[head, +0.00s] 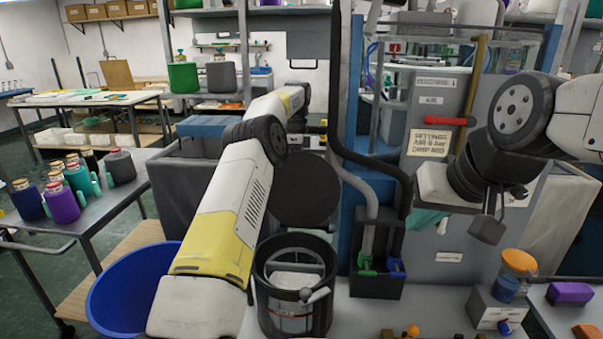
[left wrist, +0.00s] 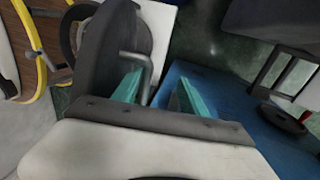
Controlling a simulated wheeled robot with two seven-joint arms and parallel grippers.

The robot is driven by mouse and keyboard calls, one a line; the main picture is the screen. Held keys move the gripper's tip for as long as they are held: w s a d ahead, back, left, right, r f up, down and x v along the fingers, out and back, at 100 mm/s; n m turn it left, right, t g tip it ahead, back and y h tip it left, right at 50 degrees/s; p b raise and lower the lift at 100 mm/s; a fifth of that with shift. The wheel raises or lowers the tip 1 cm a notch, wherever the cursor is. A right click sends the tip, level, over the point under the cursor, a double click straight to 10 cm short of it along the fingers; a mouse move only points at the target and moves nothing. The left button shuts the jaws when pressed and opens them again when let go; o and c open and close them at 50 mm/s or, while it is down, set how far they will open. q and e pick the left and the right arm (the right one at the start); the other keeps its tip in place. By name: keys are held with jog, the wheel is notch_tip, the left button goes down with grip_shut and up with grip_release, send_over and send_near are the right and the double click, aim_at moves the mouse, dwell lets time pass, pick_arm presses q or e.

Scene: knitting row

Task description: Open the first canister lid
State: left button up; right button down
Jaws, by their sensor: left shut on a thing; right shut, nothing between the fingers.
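A dark cylindrical canister (head: 262,295) stands at the bottom centre of the head view, its top open and pale contents inside. A dark round lid (head: 303,190) is raised on edge above and behind it; whether it is still attached I cannot tell. The lid (left wrist: 103,55) and its bent grey handle (left wrist: 148,75) fill the upper left of the left wrist view. My left gripper (left wrist: 158,92) has teal fingers either side of this handle and is shut on it. In the head view my arm hides that gripper. My right gripper (head: 427,220), shut and empty, hangs before the machine panel.
A blue bin (head: 125,295) is left of the canister. A black holder (head: 377,285) with green and blue clips stands right of it. A small grey box with an orange-topped jar (head: 516,275) is further right.

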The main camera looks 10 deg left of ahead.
aim_at(295, 162)
pick_arm(q)
jog(key=shift+w+r, duration=0.1)
jog(key=shift+r, duration=0.05)
jog(key=r, duration=0.3)
jog(key=shift+s+r, duration=0.25)
jog(key=shift+s, duration=0.05)
jog(key=shift+s, duration=0.1)
jog(key=s+d+r, duration=0.1)
jog(key=s+d, duration=0.1)
jog(key=s, duration=1.3)
jog(key=shift+s+d, duration=0.15)
jog(key=shift+d, duration=0.05)
jog(key=shift+r, duration=0.1)
